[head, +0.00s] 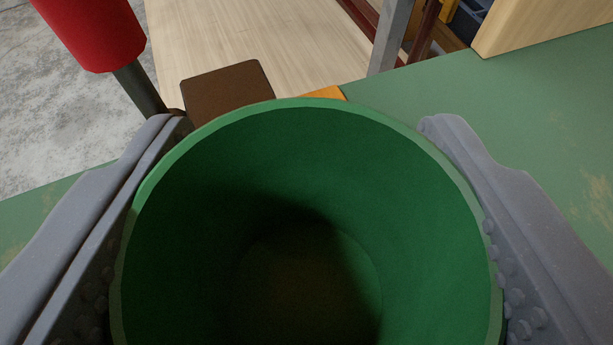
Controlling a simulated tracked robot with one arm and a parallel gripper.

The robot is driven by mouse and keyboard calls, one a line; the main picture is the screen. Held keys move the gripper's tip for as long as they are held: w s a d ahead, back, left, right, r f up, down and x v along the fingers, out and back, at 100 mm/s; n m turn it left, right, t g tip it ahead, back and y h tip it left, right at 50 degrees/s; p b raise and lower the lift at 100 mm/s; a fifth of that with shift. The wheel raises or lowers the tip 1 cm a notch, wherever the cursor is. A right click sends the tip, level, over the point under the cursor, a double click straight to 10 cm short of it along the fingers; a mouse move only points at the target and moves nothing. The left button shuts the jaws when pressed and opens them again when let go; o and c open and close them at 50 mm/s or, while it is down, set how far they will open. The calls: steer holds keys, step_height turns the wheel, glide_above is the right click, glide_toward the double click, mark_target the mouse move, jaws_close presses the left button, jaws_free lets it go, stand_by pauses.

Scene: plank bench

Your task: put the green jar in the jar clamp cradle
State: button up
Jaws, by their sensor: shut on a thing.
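The green jar (420,200) fills the lower middle of the head view, open end toward the camera, and its inside looks empty. My gripper (305,200) is shut on the jar, with one grey finger on its left side and one on its right. A brown block-like part (228,88) and a red cylinder on a dark rod (90,30) show just beyond the jar at the upper left; they may belong to the jar clamp cradle. The jar hides what lies below it, so I cannot tell whether it touches anything there.
The green bench top (550,120) is clear at the right. A pale wooden surface (260,40) lies beyond it, with an orange piece (325,92) at the jar's far rim. A wooden block (545,25) stands at the upper right. Grey floor (50,130) shows at the left.

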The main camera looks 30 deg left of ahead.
steer(key=o, duration=1)
steer(key=v, duration=1.2)
steer(key=w+d+r+m+t+h, duration=0.1)
steer(key=w+d+r+h, duration=0.15)
steer(key=r, duration=0.65)
steer(key=w+d+r+m+t+h, duration=0.1)
steer(key=d+r+t+h, duration=0.15)
steer(key=r, duration=0.75)
steer(key=w+d+r+m+t+h, duration=0.1)
steer(key=r+h, duration=0.2)
steer(key=r, duration=0.6)
steer(key=s+a+r+m+h, duration=0.1)
steer(key=s+r, duration=0.3)
steer(key=r, duration=0.3)
steer(key=s+a+r+m+h, duration=0.1)
steer(key=s+a+r, duration=0.15)
steer(key=r, duration=0.45)
steer(key=s+a+r+y, duration=0.1)
steer(key=s+a+r, duration=0.1)
steer(key=s+r, duration=0.1)
steer(key=s+a+r+y, duration=0.1)
steer(key=s+a+r, duration=0.2)
steer(key=s, duration=0.3)
steer(key=s+a+r+m+y, duration=0.1)
steer(key=s+a+r, duration=0.2)
steer(key=s+r, duration=0.1)
steer(key=shift+s+r+g, duration=0.25)
steer(key=shift+s+r, duration=0.1)
steer(key=shift+r, duration=0.15)
